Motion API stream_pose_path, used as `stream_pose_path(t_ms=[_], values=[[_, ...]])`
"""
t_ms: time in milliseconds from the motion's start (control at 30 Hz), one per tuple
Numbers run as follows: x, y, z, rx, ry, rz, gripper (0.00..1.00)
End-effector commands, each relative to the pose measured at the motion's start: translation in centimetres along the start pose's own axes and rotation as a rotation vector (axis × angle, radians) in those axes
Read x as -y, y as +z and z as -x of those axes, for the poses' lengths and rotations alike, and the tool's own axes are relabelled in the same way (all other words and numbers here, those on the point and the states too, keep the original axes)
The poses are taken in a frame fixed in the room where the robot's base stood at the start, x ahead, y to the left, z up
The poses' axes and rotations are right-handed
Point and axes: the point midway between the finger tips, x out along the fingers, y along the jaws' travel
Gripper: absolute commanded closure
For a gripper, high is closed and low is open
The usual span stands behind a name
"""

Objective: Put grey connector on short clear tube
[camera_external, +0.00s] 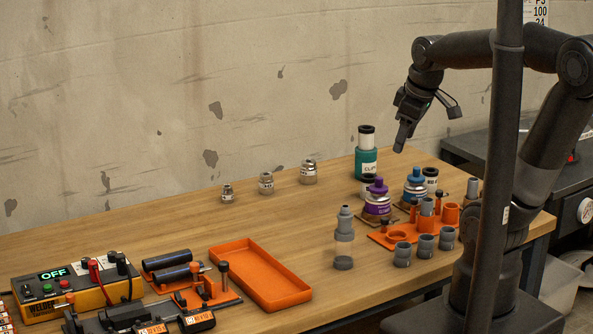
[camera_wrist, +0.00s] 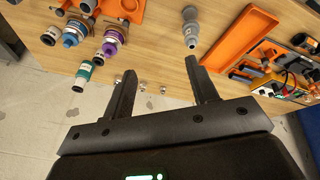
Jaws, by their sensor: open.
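A clear tube (camera_external: 343,247) stands upright on the table, with a grey band at its bottom. A stepped grey fitting (camera_external: 345,221) sits on its top. This stack also shows at the upper middle of the wrist view, where its grey part (camera_wrist: 191,30) is seen from above. Several grey ring-shaped connectors (camera_external: 425,246) stand to its right in front of an orange rack; I cannot tell which grey piece the task means.
The orange rack (camera_external: 381,239) holds more grey pieces. Purple (camera_external: 377,201), blue (camera_external: 415,184) and green (camera_external: 366,163) containers stand behind it. An orange tray (camera_external: 259,273), clamp tools and a welder box (camera_external: 60,289) lie left. Small metal fittings (camera_external: 266,183) stand at the back.

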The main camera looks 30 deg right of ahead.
Motion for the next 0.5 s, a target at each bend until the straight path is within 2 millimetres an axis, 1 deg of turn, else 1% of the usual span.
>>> stream_pose_path(t_ms=[33,100,200,333,500], values=[[0.0,0.8,0.6,-0.027,0.02,-0.106,0.47],[0.0,1.6,1.1,-0.057,0.037,-0.247,0.47],[0.0,2.5,1.6,-0.093,0.052,-0.406,0.47],[0.0,3.2,2.0,-0.122,0.059,-0.524,0.47],[0.0,3.4,2.0,-0.129,0.06,-0.563,0.47]])
